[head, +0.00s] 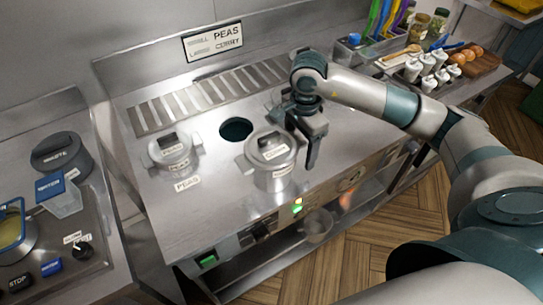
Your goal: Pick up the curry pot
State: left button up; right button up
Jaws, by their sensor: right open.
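The curry pot appears to be the lidded metal pot (270,160) on the steel range top, with a dark knob on its lid and a small label on its front that is too small to read surely. My right gripper (308,162) points down at the pot's right side. It is open and holds nothing; whether a finger touches the pot's right handle I cannot tell. A second lidded pot (170,152), with a label reading PEAS in front, stands to the left. My left gripper is not in view.
A round dark opening (236,129) lies between the pots. A slotted grate (210,97) runs behind. A sign (213,41) reads PEAS and CURRY. Shakers (428,70) and bottles stand at the back right.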

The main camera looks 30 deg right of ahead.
aim_at(300, 136)
dwell(0.4)
jog(key=shift+w, duration=0.1)
jog(key=c, duration=1.5)
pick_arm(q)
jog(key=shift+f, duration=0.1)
pick_arm(e)
jog(key=shift+r, duration=0.1)
jog(key=shift+r+b, duration=1.05)
jog(key=shift+r, duration=0.7)
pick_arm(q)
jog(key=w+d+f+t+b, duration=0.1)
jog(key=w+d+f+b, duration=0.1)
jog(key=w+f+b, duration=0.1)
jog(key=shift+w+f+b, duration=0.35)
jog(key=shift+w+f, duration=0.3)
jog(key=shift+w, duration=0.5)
pick_arm(e)
jog(key=shift+s+d+r, duration=0.2)
jog(key=shift+s+r, duration=1)
jog(key=shift+s, duration=0.75)
jog(key=shift+s+d+r, duration=0.25)
jog(key=shift+s+r, duration=1)
jog(key=shift+s, duration=0.7)
jog(key=shift+s+d+r, duration=0.2)
jog(key=shift+s+r, duration=1)
jog(key=shift+s, duration=0.75)
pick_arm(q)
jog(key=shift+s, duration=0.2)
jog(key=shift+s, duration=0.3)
